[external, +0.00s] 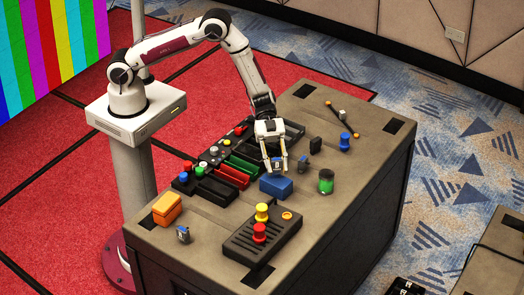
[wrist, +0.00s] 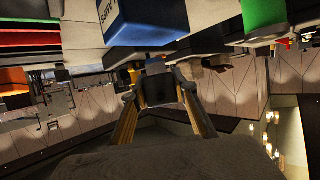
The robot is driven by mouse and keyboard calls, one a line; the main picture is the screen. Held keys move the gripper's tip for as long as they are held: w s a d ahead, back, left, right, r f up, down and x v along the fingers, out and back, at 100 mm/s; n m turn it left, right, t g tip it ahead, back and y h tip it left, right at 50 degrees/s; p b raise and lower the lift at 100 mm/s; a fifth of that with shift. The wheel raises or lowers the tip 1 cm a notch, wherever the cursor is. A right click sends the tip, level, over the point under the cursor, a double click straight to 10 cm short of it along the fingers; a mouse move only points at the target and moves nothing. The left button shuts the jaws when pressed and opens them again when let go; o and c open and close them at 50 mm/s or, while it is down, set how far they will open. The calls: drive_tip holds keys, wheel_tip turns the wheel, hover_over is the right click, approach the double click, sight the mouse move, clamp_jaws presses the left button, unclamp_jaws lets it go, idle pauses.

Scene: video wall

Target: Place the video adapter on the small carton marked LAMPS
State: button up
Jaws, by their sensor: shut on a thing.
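My gripper (external: 275,166) is shut on a small dark-and-blue block with a pale mark, apparently the video adapter (external: 277,164). The held block shows dark between the two fingers in the wrist view (wrist: 158,90). The small blue carton (external: 276,187) lies on the bench top just below the fingertips. In the wrist view the blue carton (wrist: 150,28) fills the top middle, with upside-down lettering on its white side that seems to read LAMPS. The adapter appears just above the carton; I cannot tell whether they touch.
A green jar (external: 326,181) stands right of the carton, and a small dark item (external: 303,164) sits behind it. A black tray (external: 262,240) with yellow and red knobs lies in front. Red, green and black bins (external: 225,175) are to the left. An orange box (external: 167,208) sits at the left edge.

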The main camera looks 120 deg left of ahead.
drive_tip(key=shift+f, duration=1.1)
drive_tip(key=shift+f, duration=0.15)
drive_tip(key=o, duration=1)
drive_tip(key=shift+v, duration=6.05)
drive_tip(key=shift+r, duration=0.2)
